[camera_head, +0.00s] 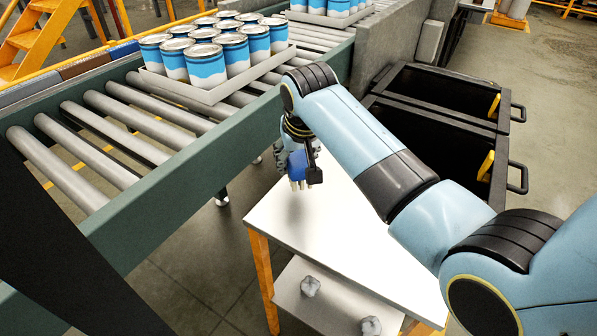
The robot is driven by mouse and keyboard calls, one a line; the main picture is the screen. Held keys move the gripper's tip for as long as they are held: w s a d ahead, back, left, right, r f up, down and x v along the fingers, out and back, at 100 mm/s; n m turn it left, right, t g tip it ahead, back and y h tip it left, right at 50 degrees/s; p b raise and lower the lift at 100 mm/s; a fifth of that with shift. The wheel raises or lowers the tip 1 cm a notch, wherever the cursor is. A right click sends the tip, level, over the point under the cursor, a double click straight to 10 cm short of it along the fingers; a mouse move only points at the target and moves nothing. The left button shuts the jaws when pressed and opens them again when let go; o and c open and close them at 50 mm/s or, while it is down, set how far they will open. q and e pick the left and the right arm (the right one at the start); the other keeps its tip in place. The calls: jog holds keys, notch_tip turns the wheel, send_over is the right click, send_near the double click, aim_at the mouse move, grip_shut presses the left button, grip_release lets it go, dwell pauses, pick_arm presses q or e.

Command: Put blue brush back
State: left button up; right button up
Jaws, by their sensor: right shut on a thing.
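My right gripper (309,172) hangs down from its arm over the far left part of the white table. It is shut on the blue brush (296,160). The brush shows as a small blue body with pale ends pointing down, partly hidden by the gripper. A soft shadow on the table top below suggests it is held above the surface. My left gripper is not in view.
The white table (318,218) has a clear top and a lower shelf (335,300) with crumpled grey lumps. A roller conveyor (150,128) carries a tray (212,95) of blue and white cans. Black bins (445,92) with yellow handles stand behind the table.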

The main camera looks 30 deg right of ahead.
aim_at(302, 158)
jog(key=shift+w+f, duration=0.15)
jog(key=shift+f, duration=0.05)
jog(key=f, duration=0.2)
jog(key=d+f, duration=0.1)
jog(key=shift+w+f, duration=0.15)
jog(key=shift+w, duration=0.1)
jog(key=shift+s+a+f, duration=0.15)
jog(key=shift+s+f, duration=0.25)
jog(key=shift+s, duration=0.05)
jog(key=shift+w+d, duration=0.1)
jog(key=shift+d, duration=0.1)
jog(key=shift+w+f, duration=0.1)
jog(key=shift+f, duration=0.15)
jog(key=o, duration=0.9)
jog(key=shift+o, duration=1.3)
jog(key=shift+a, duration=0.1)
jog(key=shift+o, duration=0.3)
jog(key=shift+r, duration=0.3)
jog(key=p+v, duration=0.1)
jog(key=v, duration=0.9)
jog(key=shift+r, duration=0.35)
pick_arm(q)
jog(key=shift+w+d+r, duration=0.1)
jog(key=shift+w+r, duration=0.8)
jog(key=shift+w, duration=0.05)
pick_arm(e)
jog(key=shift+s+r, duration=0.5)
jog(key=shift+r, duration=0.05)
